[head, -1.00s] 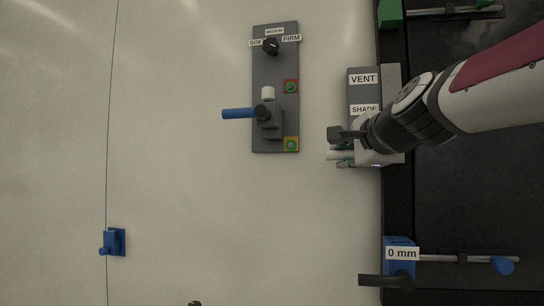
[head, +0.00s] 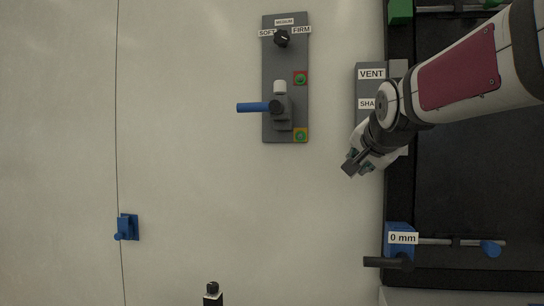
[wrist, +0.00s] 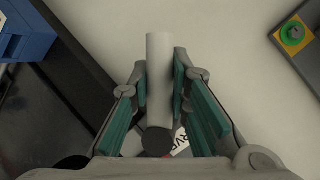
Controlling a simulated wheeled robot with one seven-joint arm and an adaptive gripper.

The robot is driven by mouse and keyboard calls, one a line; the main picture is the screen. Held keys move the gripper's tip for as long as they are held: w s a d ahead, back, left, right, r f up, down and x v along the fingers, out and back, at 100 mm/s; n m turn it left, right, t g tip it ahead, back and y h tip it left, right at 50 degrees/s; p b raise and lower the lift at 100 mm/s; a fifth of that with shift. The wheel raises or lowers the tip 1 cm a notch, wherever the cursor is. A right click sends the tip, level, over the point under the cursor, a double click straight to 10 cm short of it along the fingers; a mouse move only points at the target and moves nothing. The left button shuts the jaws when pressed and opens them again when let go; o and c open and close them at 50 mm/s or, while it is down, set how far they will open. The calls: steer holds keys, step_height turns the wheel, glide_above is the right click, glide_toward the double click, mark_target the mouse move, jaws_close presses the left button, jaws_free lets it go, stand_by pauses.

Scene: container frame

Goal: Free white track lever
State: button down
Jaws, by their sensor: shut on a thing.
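The white track lever (wrist: 160,75) is a plain white cylinder in the wrist view, with a dark round end nearest the camera. It lies between the teal-lined fingers of my gripper (wrist: 160,88), which is shut on it. In the head view my gripper (head: 357,164) is at the lower end of the grey panel (head: 368,88) labelled VENT and SHADE. It points down and left there. My wrist and arm cover the panel's lower part, and the lever cannot be made out in that view.
A grey control plate (head: 272,60) with a blue lever (head: 256,107), a knob and green buttons is to the left. A blue block (head: 398,232) marked 0 mm with a dark handle (head: 384,262) is below. A small blue fixture (head: 127,227) sits far left. Between them is bare pale surface.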

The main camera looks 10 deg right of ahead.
steer(key=shift+w+d+f+n+h+b, duration=0.1)
steer(key=shift+d+f+n+h+b, duration=0.35)
steer(key=shift+b, duration=0.7)
steer(key=shift+s+d+f+n+g+h+b, duration=0.1)
steer(key=shift+s+d+n+g+h+b, duration=0.2)
steer(key=shift+n+h+b, duration=0.7)
steer(key=shift+s+d+f+n+g+h+b, duration=0.2)
steer(key=shift+d+n+b, duration=0.35)
steer(key=shift+b, duration=1)
steer(key=shift+s+d+r+n+g+h+b, duration=0.1)
steer(key=shift+d+n+g+h+b, duration=0.15)
steer(key=shift+n+h+b, duration=0.8)
steer(key=shift+y+b, duration=0.3)
steer(key=c, duration=1.5)
jaws_free()
steer(key=v, duration=1.2)
steer(key=shift+s+f, duration=0.1)
